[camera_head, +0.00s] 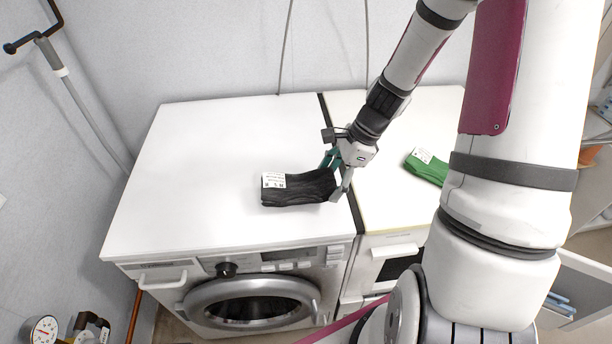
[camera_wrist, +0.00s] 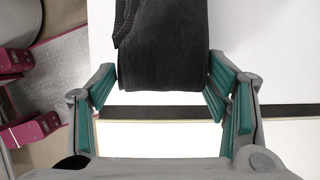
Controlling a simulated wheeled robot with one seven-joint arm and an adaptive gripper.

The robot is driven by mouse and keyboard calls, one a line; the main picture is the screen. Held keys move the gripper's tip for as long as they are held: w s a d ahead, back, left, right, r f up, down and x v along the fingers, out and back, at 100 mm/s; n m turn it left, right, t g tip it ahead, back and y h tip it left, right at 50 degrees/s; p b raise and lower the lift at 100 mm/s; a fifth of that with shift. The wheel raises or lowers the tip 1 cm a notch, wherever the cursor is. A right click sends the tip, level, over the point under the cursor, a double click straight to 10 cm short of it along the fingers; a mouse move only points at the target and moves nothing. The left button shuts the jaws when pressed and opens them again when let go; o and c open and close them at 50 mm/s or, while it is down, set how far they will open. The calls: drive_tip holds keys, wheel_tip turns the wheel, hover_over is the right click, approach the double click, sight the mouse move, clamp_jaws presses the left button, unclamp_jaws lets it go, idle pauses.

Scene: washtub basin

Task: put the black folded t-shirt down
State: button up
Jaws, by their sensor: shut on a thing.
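The black folded t-shirt (camera_head: 300,188), with a white label at its left end, is over the white top of the washing machine (camera_head: 215,150), near its right edge. I cannot tell for certain whether its underside touches the top. My gripper (camera_head: 333,180) is shut on the shirt's right end, with teal-padded fingers on either side. In the wrist view the dark cloth (camera_wrist: 163,45) reaches down between the fingers. The part beyond the top of that view is hidden there.
A second white machine (camera_head: 400,215) stands to the right across a dark gap, with a green folded cloth (camera_head: 427,167) with a label on it. The left and back of the washing machine top are bare. A wall is behind; a pressure gauge (camera_head: 42,330) is at lower left.

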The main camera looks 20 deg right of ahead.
sight(308, 178)
drive_tip(key=w+a, duration=0.1)
drive_tip(key=w, duration=0.1)
drive_tip(key=w+a, duration=0.1)
drive_tip(key=w, duration=0.1)
drive_tip(key=w+a, duration=0.1)
drive_tip(key=w, duration=0.1)
drive_tip(key=shift+w+a+f, duration=0.15)
drive_tip(key=shift+a+f, duration=0.05)
drive_tip(key=shift+f, duration=0.15)
drive_tip(key=shift+f+p, duration=0.35)
drive_tip(key=shift+f, duration=1.4)
drive_tip(key=shift+f, duration=0.15)
drive_tip(key=o, duration=1.2)
drive_tip(key=shift+o, duration=0.2)
